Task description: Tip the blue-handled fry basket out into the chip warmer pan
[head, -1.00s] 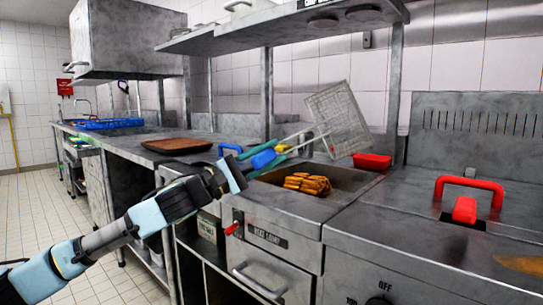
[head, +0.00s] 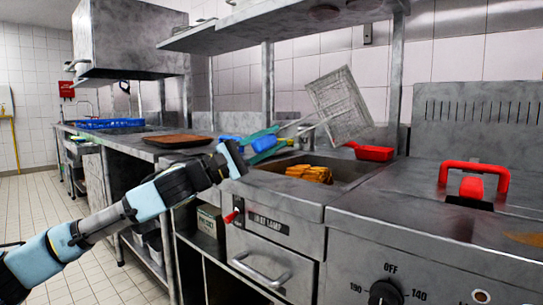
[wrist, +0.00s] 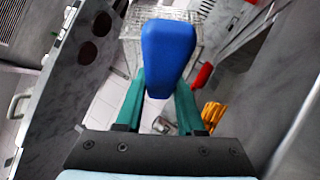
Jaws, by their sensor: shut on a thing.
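My gripper (head: 262,143) is shut on the blue handle (wrist: 168,55) of the fry basket, seen between its two green fingers in the wrist view. The wire basket (head: 341,103) is raised and steeply tilted above the far side of the chip warmer pan (head: 349,171); no chips are visible in it. Golden chips (head: 309,173) lie in a heap in the pan, and they also show at the right of the wrist view (wrist: 213,115).
A red scoop-like item (head: 372,153) lies at the pan's far right edge. A fryer with a red handle (head: 474,170) stands at right. A brown tray (head: 178,141) is on the left counter. A shelf (head: 290,30) hangs above.

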